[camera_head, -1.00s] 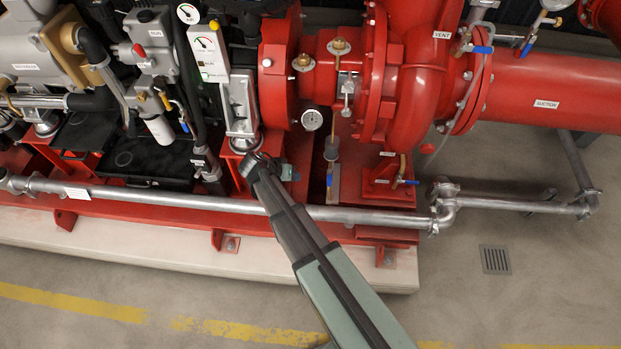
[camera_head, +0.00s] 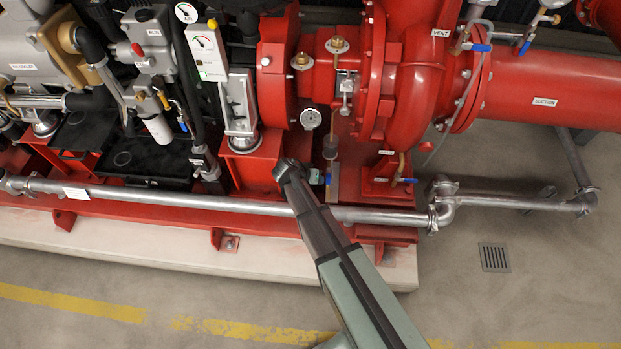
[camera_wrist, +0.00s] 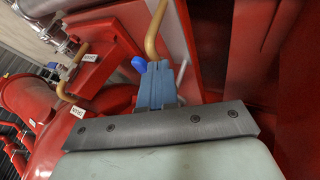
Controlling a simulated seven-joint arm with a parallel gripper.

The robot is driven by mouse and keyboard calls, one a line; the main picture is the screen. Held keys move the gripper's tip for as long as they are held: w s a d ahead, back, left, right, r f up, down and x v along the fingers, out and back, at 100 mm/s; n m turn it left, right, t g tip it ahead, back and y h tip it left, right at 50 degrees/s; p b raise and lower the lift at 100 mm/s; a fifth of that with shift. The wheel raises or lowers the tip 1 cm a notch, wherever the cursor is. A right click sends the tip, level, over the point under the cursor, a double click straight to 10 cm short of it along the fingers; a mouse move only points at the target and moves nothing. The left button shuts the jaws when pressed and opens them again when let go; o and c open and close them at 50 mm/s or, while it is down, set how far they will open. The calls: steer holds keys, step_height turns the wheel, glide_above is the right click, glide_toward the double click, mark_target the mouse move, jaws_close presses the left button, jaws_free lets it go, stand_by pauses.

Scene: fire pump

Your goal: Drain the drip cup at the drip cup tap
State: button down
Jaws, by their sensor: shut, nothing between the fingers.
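The tap's blue lever (camera_head: 328,178) shows as a small spot there; in the wrist view the blue lever (camera_wrist: 139,64) is larger, beside a bent brass pipe (camera_wrist: 154,38). My gripper (camera_head: 315,177) is just left of the tap in the head view. In the wrist view my gripper's blue-grey fingers (camera_wrist: 156,84) are together and empty, close to the lever. Whether they touch it is unclear.
A grey horizontal pipe (camera_head: 240,206) runs in front of the frame, under my arm. A second blue-handled valve (camera_head: 408,181) on a brass pipe is to the right. Red pump pedestals flank the tap closely. The floor in front is clear.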

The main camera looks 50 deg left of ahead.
steer(key=shift+w+d, duration=0.1)
steer(key=shift+w, duration=0.05)
steer(key=shift+w+d+n+y, duration=0.3)
steer(key=shift+d+n+y, duration=0.2)
steer(key=shift+d+n, duration=0.3)
steer(key=s+a+f+v, duration=0.1)
steer(key=s+v, duration=0.1)
steer(key=v, duration=1)
steer(key=shift+f, duration=0.25)
steer(key=shift+s+a, duration=0.1)
steer(key=shift+a, duration=0.05)
stand_by(0.4)
